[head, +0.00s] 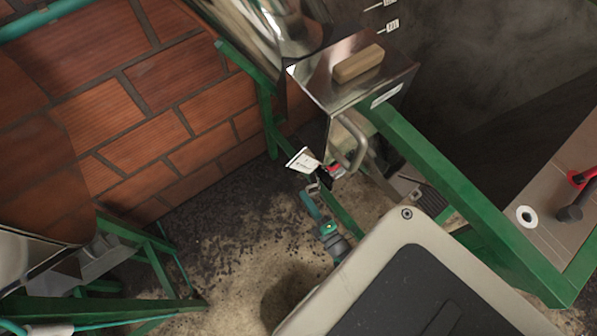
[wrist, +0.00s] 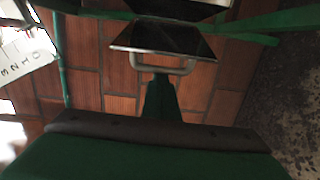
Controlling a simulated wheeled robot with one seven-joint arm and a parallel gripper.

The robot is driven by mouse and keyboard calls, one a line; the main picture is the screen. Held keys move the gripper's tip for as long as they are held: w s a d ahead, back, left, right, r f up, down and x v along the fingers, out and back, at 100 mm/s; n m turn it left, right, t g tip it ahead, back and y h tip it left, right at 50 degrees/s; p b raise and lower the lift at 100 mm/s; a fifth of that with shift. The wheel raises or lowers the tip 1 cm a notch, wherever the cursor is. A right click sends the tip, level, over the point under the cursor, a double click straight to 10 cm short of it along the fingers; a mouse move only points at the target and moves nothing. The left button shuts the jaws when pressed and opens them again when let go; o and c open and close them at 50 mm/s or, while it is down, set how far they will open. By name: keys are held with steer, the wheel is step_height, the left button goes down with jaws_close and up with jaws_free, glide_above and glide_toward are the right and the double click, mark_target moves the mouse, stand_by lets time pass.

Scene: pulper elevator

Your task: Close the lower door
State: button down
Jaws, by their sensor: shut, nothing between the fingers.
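A reflective metal flap (wrist: 165,38) with a U-shaped handle (wrist: 182,68) shows in the wrist view. I cannot tell for sure whether it is the lower door. My gripper (wrist: 161,80) is shut and empty in the wrist view, its green tip close to the handle. I cannot tell whether they touch. In the head view a steel box (head: 325,80) on a green frame carries a bent metal handle (head: 352,146) on its near side. I cannot clearly make out my gripper in the head view.
A white tag (head: 303,161) hangs near teal fittings (head: 330,235). A green frame beam (head: 440,175) runs down to the right. A brick wall (head: 160,130) stands behind. Speckled floor (head: 225,225) lies open at lower left.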

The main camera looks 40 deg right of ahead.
steer(key=shift+s+d, duration=0.15)
steer(key=shift+s, duration=0.05)
stand_by(0.5)
